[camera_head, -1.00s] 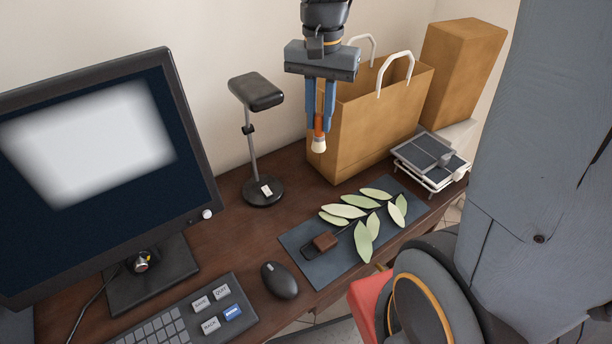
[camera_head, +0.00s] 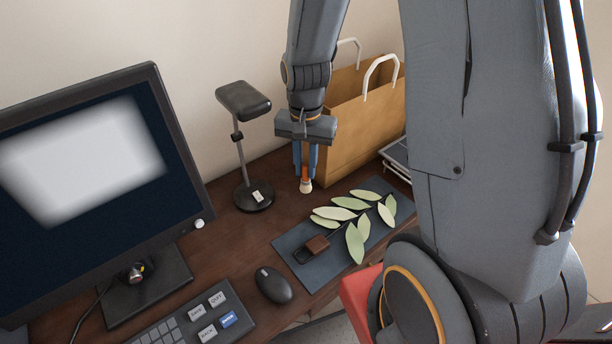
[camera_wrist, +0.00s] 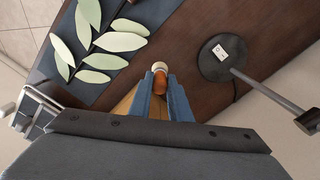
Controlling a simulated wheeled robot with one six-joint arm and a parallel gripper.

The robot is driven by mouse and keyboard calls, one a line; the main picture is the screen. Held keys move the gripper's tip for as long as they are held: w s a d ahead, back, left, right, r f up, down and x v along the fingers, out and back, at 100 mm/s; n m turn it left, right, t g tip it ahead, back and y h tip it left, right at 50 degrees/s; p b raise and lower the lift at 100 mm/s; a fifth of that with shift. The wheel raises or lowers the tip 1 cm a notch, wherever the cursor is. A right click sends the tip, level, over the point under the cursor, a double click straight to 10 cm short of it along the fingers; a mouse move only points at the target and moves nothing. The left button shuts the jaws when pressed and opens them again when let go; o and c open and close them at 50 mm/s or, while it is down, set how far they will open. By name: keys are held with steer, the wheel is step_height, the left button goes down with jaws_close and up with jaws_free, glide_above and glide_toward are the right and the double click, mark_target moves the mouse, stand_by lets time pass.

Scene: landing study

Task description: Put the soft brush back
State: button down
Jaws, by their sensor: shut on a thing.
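The soft brush (camera_head: 306,185) has an orange handle and a pale tip. It hangs tip down between the blue fingers of my gripper (camera_head: 305,160), which is shut on it. In the wrist view the brush (camera_wrist: 160,68) sticks out past the fingertips (camera_wrist: 166,98), its pale end over the brown desk. The brush is above the desk, between the black stand and the paper bag. The upper handle is hidden by the fingers.
A black lamp-like stand (camera_head: 252,196) is left of the brush; a paper bag (camera_head: 365,125) is behind right. A mouse (camera_head: 273,285), keyboard (camera_head: 190,325) and monitor (camera_head: 85,150) fill the left.

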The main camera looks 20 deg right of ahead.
mark_target(306, 182)
steer(key=shift+f, duration=2)
steer(key=shift+f, duration=0.15)
steer(key=c, duration=1.6)
jaws_free()
steer(key=shift+c, duration=0.2)
step_height(306, 182, up, 12)
steer(key=shift+r+b, duration=0.2)
steer(key=shift+b, duration=0.5)
